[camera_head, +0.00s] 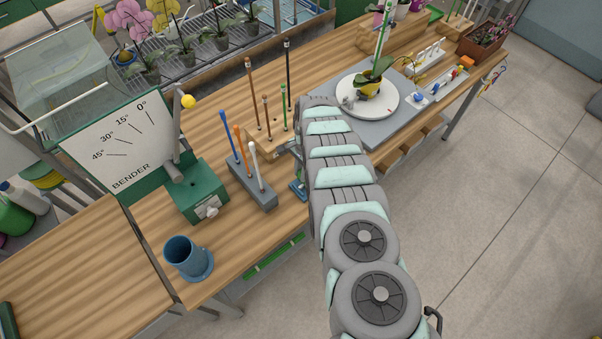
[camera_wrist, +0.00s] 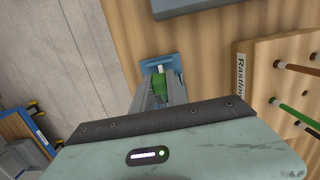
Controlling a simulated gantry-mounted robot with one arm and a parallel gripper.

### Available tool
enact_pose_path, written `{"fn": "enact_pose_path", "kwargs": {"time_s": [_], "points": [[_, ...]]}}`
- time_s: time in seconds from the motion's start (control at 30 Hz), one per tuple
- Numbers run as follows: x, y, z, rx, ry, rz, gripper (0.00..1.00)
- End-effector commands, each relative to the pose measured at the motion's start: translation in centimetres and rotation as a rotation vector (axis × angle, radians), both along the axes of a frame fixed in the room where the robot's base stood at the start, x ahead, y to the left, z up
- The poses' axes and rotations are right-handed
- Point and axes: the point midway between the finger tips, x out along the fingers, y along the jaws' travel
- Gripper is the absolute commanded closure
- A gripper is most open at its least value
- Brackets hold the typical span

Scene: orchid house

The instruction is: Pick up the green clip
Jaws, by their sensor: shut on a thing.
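The green clip (camera_wrist: 160,84) is between the fingers of my gripper (camera_wrist: 160,92) in the wrist view. The gripper is shut on it. A small blue tray (camera_wrist: 151,66) lies on the wooden bench just beyond and around the fingertips; a small white piece shows at the clip's far end. I cannot tell whether the clip still touches the tray. In the head view the small blue tray (camera_head: 298,190) shows at the bench's front edge beside my arm; the arm hides the clip and most of the gripper.
A wooden rod stand (camera_head: 262,140) is just right of the gripper in the wrist view. A grey block (camera_head: 252,190) with upright rods stands nearby. A green bender (camera_head: 198,195), a blue cup (camera_head: 186,258) and an orchid on a white turntable (camera_head: 385,97) are also on the bench.

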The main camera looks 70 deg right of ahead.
Motion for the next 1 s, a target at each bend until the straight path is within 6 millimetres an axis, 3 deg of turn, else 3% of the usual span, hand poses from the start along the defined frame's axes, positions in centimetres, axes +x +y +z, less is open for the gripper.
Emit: {"fn": "enact_pose_path", "kwargs": {"time_s": [0.27,0.8,1.0], "points": [[0.2,0.2,2.5,0.001,-0.002,0.002,1.0],[0.1,0.1,11.5,0.001,-0.004,0.0,1.0],[0.1,0.1,13.1,0.0,-0.002,0.002,1.0]]}}
